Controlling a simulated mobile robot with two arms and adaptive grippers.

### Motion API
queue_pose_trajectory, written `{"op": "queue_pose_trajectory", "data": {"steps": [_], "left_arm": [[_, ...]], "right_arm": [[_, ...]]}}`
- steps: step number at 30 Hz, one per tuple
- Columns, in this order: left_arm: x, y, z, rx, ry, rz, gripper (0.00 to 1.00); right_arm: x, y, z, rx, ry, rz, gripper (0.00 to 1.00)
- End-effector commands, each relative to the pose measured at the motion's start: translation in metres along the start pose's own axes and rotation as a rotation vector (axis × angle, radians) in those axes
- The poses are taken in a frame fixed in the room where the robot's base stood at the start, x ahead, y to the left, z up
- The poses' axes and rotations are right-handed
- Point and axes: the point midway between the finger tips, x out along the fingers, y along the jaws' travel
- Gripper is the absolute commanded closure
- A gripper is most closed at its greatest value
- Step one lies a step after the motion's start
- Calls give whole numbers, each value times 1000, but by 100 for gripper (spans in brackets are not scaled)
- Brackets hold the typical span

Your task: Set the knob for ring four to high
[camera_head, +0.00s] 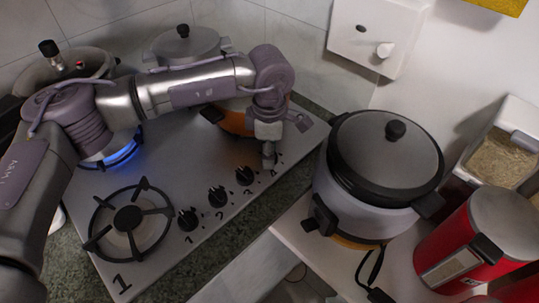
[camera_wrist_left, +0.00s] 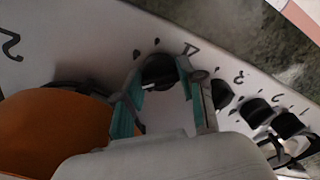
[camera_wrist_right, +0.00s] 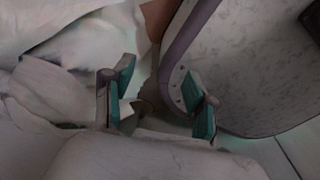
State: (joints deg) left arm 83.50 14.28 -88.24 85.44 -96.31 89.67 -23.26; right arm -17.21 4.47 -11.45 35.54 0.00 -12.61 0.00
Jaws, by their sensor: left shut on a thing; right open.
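The stove (camera_head: 165,240) has a row of black knobs along its front right edge. The knob for ring four (camera_wrist_left: 160,72) sits between the teal fingertips of my left gripper (camera_wrist_left: 158,90), beside the printed 4. In the head view my left gripper (camera_head: 269,158) points down at the far end of the row and largely hides this knob. My left gripper is shut on it. The neighbouring knob three (camera_head: 244,175) is clear of the fingers. My right gripper (camera_wrist_right: 160,95) is open and shows only in the right wrist view.
Knob two (camera_head: 217,196) and knob one (camera_head: 188,219) continue the row. A blue flame (camera_head: 122,153) burns under a pot at the left. An orange pan (camera_head: 238,123) stands behind my left gripper. A black-lidded cooker (camera_head: 385,155) and red canister (camera_head: 462,250) stand at the right.

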Motion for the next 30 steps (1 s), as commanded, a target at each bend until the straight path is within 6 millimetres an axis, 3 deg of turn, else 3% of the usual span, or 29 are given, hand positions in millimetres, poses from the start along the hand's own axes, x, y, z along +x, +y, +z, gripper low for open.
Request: {"op": "queue_pose_trajectory", "data": {"steps": [14,15,18,30], "left_arm": [[-1,0,0,12,-2,1,95],[-1,0,0,12,-2,1,54],[-1,0,0,12,-2,1,37],[-6,0,0,12,-1,1,35]], "right_arm": [[2,0,0,0,0,0,42],[2,0,0,0,0,0,42],[2,0,0,0,0,0,42],[2,5,0,-3,0,6,42]]}}
